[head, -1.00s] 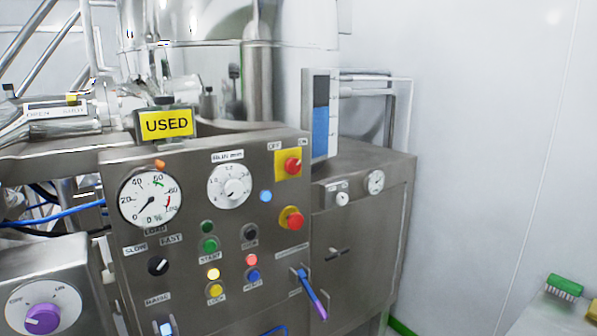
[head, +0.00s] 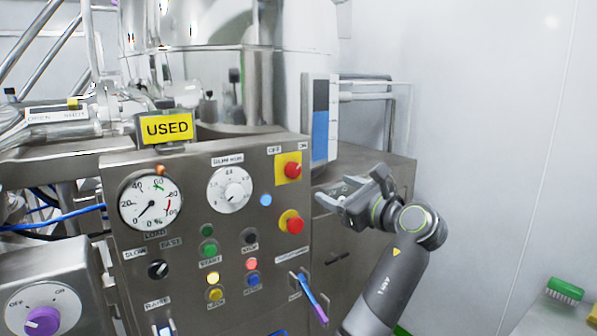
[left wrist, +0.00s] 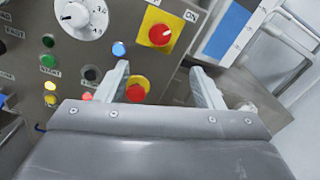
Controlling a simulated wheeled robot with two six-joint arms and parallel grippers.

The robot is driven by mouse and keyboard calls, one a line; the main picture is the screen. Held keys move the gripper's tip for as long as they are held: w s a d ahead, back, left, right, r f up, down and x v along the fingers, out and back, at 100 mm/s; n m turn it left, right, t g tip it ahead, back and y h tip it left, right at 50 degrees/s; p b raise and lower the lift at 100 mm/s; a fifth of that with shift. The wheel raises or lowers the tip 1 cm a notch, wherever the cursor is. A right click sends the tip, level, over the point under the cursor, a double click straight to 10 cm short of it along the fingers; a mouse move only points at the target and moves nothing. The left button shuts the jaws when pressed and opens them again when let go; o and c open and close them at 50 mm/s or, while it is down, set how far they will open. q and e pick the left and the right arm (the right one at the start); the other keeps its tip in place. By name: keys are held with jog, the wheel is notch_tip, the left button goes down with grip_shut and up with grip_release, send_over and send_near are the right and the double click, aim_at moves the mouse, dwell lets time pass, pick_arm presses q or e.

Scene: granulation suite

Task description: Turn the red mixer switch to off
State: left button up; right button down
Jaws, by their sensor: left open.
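The red mixer switch (head: 292,169) is a red knob on a yellow plate, below OFF and ON labels at the panel's upper right. In the left wrist view the red switch (left wrist: 160,35) shows whole, with a small pale mark on its right side, towards ON. My left gripper (head: 334,197) is open and empty, to the right of the switch and a little lower, apart from it. In the left wrist view its two fingers (left wrist: 160,74) are spread, with the switch beyond and above their tips. My right gripper is not in view.
A second red button (head: 294,225) on yellow sits just below the switch, and near the left finger in the wrist view. A purple-tipped lever (head: 313,297) sticks out lower down. A steel cabinet (head: 345,158) stands behind my gripper. A yellow USED sign (head: 168,128) tops the panel.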

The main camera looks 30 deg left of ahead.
aim_at(295, 171)
pick_arm(q)
jog(key=p+x, duration=0.4)
jog(key=x, duration=1.1)
jog(key=shift+a+p, duration=0.15)
jog(key=shift+p, duration=0.2)
jog(key=shift+c, duration=0.2)
jog(key=c, duration=0.9)
